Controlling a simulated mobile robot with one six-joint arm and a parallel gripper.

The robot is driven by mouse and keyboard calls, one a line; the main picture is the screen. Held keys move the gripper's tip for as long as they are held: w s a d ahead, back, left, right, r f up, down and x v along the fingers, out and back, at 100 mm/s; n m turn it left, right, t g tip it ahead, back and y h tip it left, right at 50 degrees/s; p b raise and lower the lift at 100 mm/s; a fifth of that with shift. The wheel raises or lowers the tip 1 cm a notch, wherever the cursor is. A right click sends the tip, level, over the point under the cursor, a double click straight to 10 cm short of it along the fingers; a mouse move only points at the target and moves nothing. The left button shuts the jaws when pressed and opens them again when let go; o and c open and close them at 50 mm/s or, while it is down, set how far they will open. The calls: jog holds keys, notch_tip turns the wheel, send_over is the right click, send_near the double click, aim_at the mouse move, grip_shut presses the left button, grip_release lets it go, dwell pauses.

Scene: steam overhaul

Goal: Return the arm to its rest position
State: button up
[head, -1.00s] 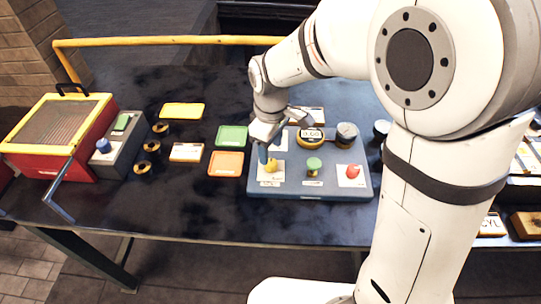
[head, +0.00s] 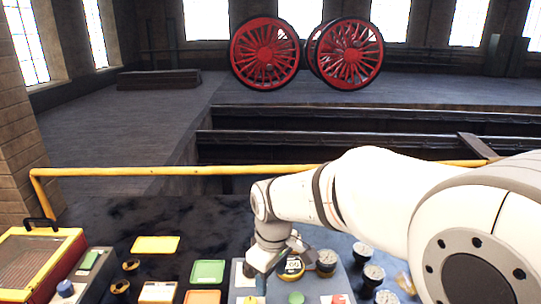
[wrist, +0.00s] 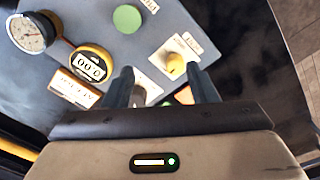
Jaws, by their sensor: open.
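My gripper (head: 262,284) hangs over the left part of a blue-grey panel (head: 351,283) on the bench. In the wrist view its two dark fingers (wrist: 163,88) stand apart, with nothing held between them. A yellow knob (wrist: 176,66) on a white plate shows just beyond the fingertips; I cannot tell the exact gap. A green round knob (wrist: 127,18) sits farther off on the panel and also shows at the bottom of the head view (head: 296,298). My arm reaches in from the right, bent and extended, hiding part of the panel.
A yellow rail (head: 150,171) runs behind the bench. A red box with a yellow frame (head: 70,246) sits at the left. Coloured trays (head: 155,245) lie between. Red spoked wheels (head: 264,53) stand far back.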

jog(key=s+d+r+m+t, duration=0.2)
jog(key=s+d+m, duration=0.8)
jog(key=d, duration=0.5)
jog(key=shift+s+d+r+m, duration=0.25)
jog(key=shift+s+r+m, duration=0.15)
jog(key=shift+s, duration=0.5)
